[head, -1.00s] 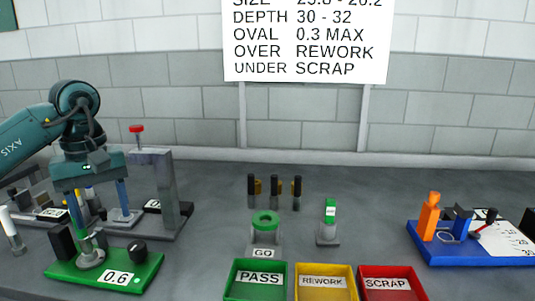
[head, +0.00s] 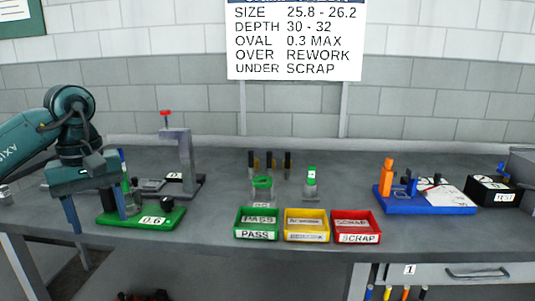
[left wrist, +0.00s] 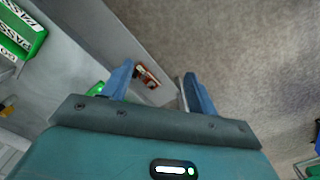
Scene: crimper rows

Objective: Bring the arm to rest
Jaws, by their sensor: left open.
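My left gripper (head: 99,212) hangs fingers down at the left of the head view, near the table's front edge. Its blue fingers are spread with nothing between them. In the left wrist view the open fingers (left wrist: 157,82) have the floor and a narrow grey strip with small red and dark items behind them. In the head view the gripper partly covers the green fixture labelled 0.6 (head: 170,217), which stands on the table with a grey cylinder and a black knob. My right gripper is not in view.
Green PASS (head: 257,236), yellow (head: 307,239) and red SCRAP (head: 358,239) trays line the front of the table (head: 215,228). A grey press (head: 181,160) with a red knob stands behind the green fixture. A blue fixture (head: 425,207) is at right.

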